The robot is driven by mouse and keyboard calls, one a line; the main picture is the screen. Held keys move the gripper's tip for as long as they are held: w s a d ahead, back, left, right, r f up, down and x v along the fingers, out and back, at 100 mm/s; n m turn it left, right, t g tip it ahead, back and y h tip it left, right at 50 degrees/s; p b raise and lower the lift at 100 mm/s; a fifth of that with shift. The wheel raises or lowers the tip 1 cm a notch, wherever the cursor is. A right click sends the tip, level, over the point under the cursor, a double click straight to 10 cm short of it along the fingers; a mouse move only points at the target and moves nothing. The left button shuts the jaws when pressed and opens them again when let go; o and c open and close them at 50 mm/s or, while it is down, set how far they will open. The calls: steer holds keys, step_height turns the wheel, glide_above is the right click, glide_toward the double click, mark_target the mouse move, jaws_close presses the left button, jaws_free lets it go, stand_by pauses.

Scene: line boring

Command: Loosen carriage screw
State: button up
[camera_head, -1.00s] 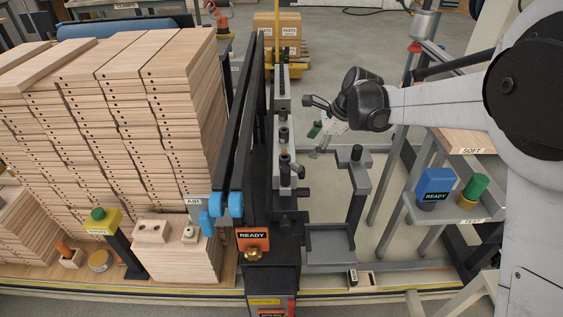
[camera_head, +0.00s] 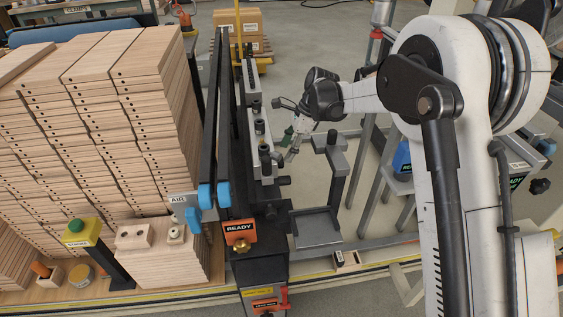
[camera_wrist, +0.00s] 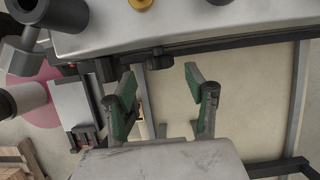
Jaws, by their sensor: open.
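The grey boring carriage (camera_head: 251,88) is a long rail left of my arm in the head view, with several dark heads and knobs along it. A dark screw knob (camera_head: 283,180) sticks out from its right side; I cannot tell which knob is the carriage screw. In the wrist view the grey carriage (camera_wrist: 200,18) crosses the top, with a dark knob (camera_wrist: 158,58) under its edge, just beyond the fingertips. My gripper (camera_head: 291,155) is beside the carriage's right side; in the wrist view its green-padded fingers (camera_wrist: 160,84) are apart with nothing between them.
Stacked drilled wooden boards (camera_head: 100,110) fill the left. A black post (camera_head: 331,165) and a grey tray (camera_head: 315,225) stand right of the carriage, close to my gripper. An orange READY sign (camera_head: 239,231) is at the machine's near end. Open floor shows behind my arm.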

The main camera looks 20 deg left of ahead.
mark_target(281, 162)
steer(key=shift+b+x, duration=0.4)
steer(key=shift+x, duration=1.95)
steer(key=c, duration=1.1)
steer(key=shift+s+t+y, duration=0.1)
steer(key=shift+t+y, duration=0.3)
steer(key=shift+t, duration=0.2)
steer(key=shift+c, duration=0.2)
steer(key=o, duration=1.1)
steer(key=shift+o, duration=0.2)
steer(key=shift+r, duration=0.1)
